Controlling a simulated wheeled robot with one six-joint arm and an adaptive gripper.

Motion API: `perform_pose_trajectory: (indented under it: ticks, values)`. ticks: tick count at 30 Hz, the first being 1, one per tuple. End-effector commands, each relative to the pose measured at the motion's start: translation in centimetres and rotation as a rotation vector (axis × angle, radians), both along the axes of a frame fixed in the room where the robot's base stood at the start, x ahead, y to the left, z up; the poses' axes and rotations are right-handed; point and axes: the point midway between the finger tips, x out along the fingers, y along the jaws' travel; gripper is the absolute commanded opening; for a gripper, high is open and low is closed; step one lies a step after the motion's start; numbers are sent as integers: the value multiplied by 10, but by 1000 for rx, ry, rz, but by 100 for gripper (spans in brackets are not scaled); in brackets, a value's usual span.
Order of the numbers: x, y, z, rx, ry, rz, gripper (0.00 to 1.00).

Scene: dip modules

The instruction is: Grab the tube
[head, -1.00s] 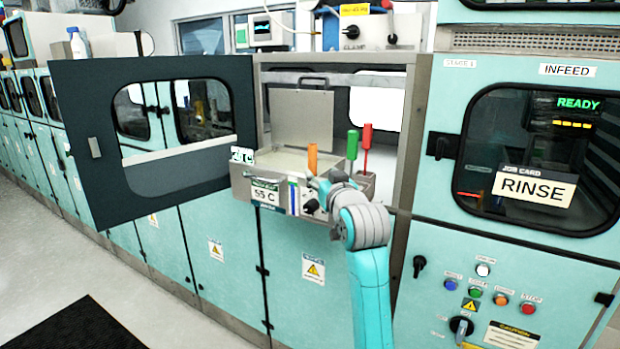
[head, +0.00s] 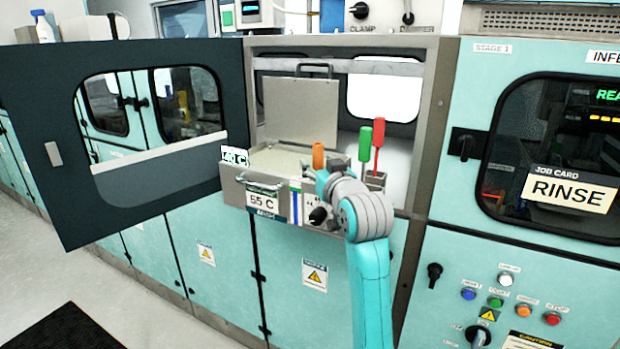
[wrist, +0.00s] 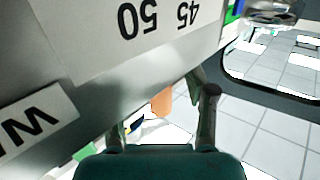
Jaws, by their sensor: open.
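No tube can be clearly made out. An orange upright piece (head: 318,155) stands at the bath unit, just above my gripper in the head view; I cannot tell whether it is the tube. In the wrist view an orange piece (wrist: 162,103) shows between and beyond the fingers, partly hidden by the grey panel. My gripper (wrist: 160,115) has its fingers apart, with nothing seen held. In the head view my gripper (head: 322,184) is at the front of the bath unit (head: 237,190), mostly hidden by my wrist.
A green-handled tool (head: 365,145) and a red-handled tool (head: 378,135) stand right of the orange piece. The bath's lid (head: 300,110) is raised. A dark hinged door (head: 45,110) stands open at left. The machine frame's right post (head: 432,130) is close to my arm.

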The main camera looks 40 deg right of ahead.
Motion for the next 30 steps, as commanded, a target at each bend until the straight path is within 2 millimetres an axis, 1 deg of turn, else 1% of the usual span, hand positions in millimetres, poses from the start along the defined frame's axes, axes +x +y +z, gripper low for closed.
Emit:
perform_pose_trajectory:
  ticks: [3, 10, 11, 12, 14, 15, 16, 17, 30]
  values:
    - [-4, 0, 0, 0, -1, -1, 55]
    - [-4, 0, 0, 0, 0, -1, 55]
    - [-4, 0, 0, 0, 0, -1, 48]
    - [-4, 0, 0, 0, 0, -1, 38]
    - [-4, 0, 0, 0, 0, 0, 23]
    - [-4, 0, 0, 0, 0, 0, 13]
    - [-4, 0, 0, 0, 0, 0, 5]
    - [-4, 0, 0, 0, 0, 0, 0]
    - [-4, 0, 2, 0, -1, 0, 0]
